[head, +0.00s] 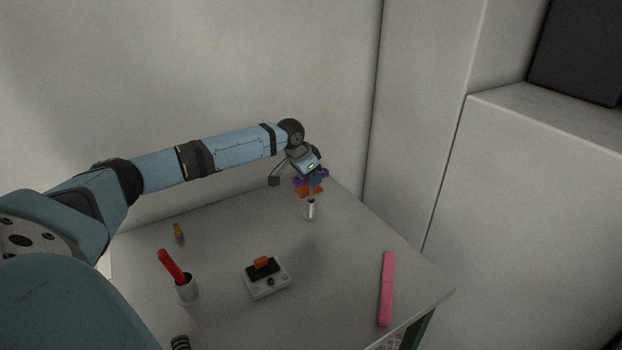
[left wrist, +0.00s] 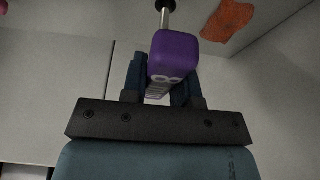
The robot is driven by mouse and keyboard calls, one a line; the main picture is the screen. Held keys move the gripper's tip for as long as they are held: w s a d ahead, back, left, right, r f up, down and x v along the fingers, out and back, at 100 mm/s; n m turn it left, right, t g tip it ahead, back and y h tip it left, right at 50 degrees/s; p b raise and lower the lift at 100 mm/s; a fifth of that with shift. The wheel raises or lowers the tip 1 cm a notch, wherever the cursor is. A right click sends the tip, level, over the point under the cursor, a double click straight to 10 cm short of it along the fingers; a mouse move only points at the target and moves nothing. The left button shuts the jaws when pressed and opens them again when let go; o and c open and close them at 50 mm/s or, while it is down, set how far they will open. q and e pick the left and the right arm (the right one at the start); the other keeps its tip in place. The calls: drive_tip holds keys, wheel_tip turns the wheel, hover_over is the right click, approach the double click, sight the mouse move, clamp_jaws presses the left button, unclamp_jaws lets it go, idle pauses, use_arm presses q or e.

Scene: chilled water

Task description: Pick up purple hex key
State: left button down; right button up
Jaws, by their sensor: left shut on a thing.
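The purple hex key (left wrist: 173,55) shows in the left wrist view as a blocky purple handle with a metal shaft running up to a dark end. My left gripper (head: 311,179) is shut on it, with a blue finger on each side of the handle. In the head view the gripper is over the back right part of the table, and small purple patches (head: 325,173) show beside its fingers. The fingers partly hide the key there. My right gripper is in neither view.
Orange pieces (head: 303,192) and a small pale cylinder (head: 311,210) are just below the gripper. The table (head: 225,225) also bears a red-handled thing (head: 171,266) in a grey cup (head: 187,290), a grey device (head: 267,285) and a pink bar (head: 386,288). Walls stand behind.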

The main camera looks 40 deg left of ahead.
use_arm(q)
wheel_tip(320, 180, up, 20)
idle(0.5)
drive_tip(key=shift+f, duration=0.1)
drive_tip(key=c, duration=1.6)
unclamp_jaws()
drive_tip(key=shift+c, duration=0.2)
clamp_jaws()
